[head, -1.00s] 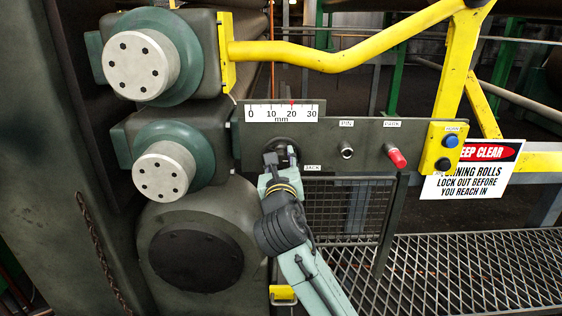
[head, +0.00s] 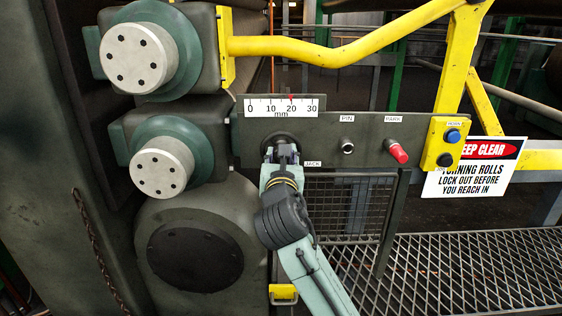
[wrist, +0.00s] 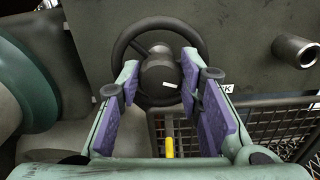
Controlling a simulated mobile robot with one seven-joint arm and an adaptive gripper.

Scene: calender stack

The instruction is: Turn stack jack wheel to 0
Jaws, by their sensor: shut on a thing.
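The jack wheel (head: 273,140) is a dark round handwheel on the grey panel, left of the JACK label (head: 313,163). It is mostly hidden behind my gripper (head: 283,152) in the head view. In the wrist view the wheel (wrist: 126,42) shows its rim, hub and a small white mark. My gripper (wrist: 160,65) is shut on the wheel, with its purple-padded fingers on either side of the hub. The mm scale (head: 281,108) above runs from 0 to 30. Its red pointer (head: 291,97) stands at about 20.
The PIN knob (head: 347,146) and red PARK handle (head: 398,153) stick out to the right. A yellow box (head: 441,143) with blue and black buttons is farther right. Roll ends (head: 160,174) stand left. Mesh guarding (head: 345,210) lies below the panel.

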